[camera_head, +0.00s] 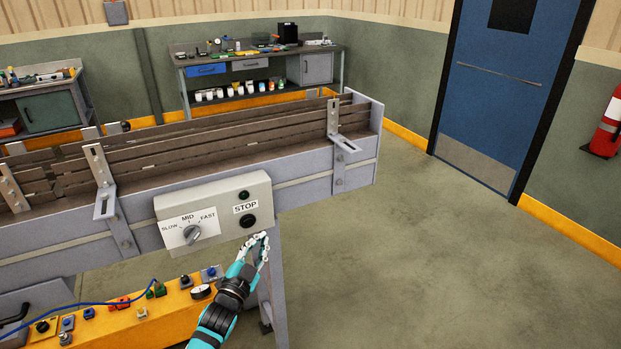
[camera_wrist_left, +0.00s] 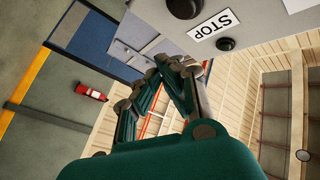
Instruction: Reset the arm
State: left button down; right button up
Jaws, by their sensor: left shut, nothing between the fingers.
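My left gripper (camera_head: 262,238) is shut and empty, just below and to the right of the STOP label (camera_head: 245,207) on the conveyor's control box (camera_head: 215,205). The gripper also shows in the left wrist view (camera_wrist_left: 180,65), with the box's underside edge close above its fingertips. The box carries a SLOW-MID-FAST knob (camera_head: 192,234), a dark button above the label and a larger dark button (camera_head: 248,221) below it. The fingertips lie close to the lower button in the head view; I cannot tell whether they touch the box. My right gripper is not in view.
The conveyor (camera_head: 345,185) runs across the left and middle, with metal brackets along its side. An orange panel (camera_head: 120,325) with several switches lies below it. A workbench (camera_head: 260,60) stands behind. Open floor (camera_head: 430,270) extends right toward a blue door (camera_head: 505,85) and a fire extinguisher (camera_head: 608,128).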

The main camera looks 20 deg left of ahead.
pick_arm(q)
jog(key=s+d+f+n+g+b, duration=0.1)
jog(key=s+d+f+g, duration=0.15)
jog(key=s+f, duration=0.65)
jog(key=s+d+f+n+g, duration=0.15)
jog(key=f+g, duration=0.25)
jog(key=f, duration=1.1)
jog(key=s+d+f+g+b, duration=0.1)
jog(key=s+d+f+g, duration=0.15)
jog(key=s+f, duration=0.7)
jog(key=s+d+f+g, duration=0.2)
jog(key=s+f+g, duration=0.1)
jog(key=s+f, duration=0.4)
jog(key=s+d+f+n+g+h+b, duration=0.1)
jog(key=s+f, duration=0.6)
jog(key=s, duration=0.7)
jog(key=s+d+f+g, duration=0.3)
jog(key=s+f+g, duration=0.2)
jog(key=s, duration=0.5)
notch_tip(320, 180, down, 2)
jog(key=shift+s+f+n+g, duration=0.15)
jog(key=shift+f+n+g, duration=0.1)
jog(key=shift+n+g, duration=0.1)
jog(key=shift+d, duration=0.1)
